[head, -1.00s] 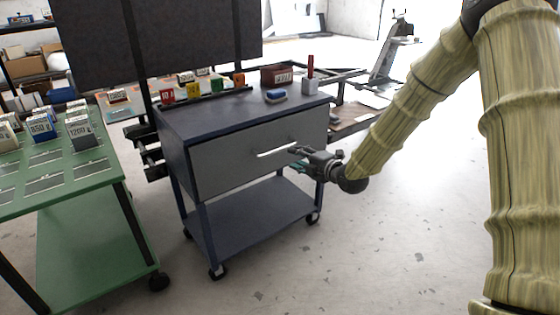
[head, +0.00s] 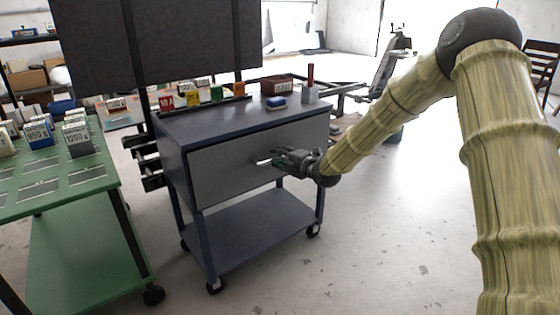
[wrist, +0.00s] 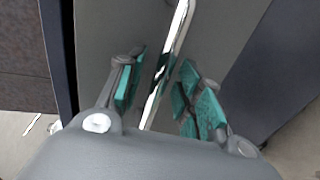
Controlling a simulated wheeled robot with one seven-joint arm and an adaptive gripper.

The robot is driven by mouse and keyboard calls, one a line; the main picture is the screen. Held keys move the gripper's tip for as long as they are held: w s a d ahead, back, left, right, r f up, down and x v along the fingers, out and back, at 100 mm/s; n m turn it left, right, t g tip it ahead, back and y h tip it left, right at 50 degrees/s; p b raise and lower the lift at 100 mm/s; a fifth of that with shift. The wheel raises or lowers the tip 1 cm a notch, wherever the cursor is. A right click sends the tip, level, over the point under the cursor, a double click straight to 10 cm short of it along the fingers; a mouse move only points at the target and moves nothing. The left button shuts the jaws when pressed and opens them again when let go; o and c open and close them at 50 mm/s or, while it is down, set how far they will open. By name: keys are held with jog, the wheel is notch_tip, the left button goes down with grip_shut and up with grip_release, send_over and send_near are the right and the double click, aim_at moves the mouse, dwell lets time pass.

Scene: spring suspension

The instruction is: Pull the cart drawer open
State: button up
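The cart (head: 240,127) is dark blue, with a grey drawer front (head: 225,172) that looks closed. A bright metal bar handle (head: 263,161) runs across the drawer front, mostly hidden by my gripper in the head view. My gripper (head: 284,157) is at the drawer front, over the handle. In the wrist view, the handle (wrist: 180,25) runs between the two teal-padded fingers of my gripper (wrist: 163,72). The fingers are open, with a gap visible between the handle and the right finger. Contact with the left finger is unclear.
A green table (head: 75,188) with several labelled weights stands at the left. Coloured blocks, a blue-and-white item (head: 276,103) and a grey holder (head: 309,94) sit on the cart top. The cart has a lower shelf (head: 250,225) and castors. Floor in front and right is clear.

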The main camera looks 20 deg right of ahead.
jog(key=shift+w, duration=0.15)
jog(key=shift+a, duration=0.1)
grip_shut()
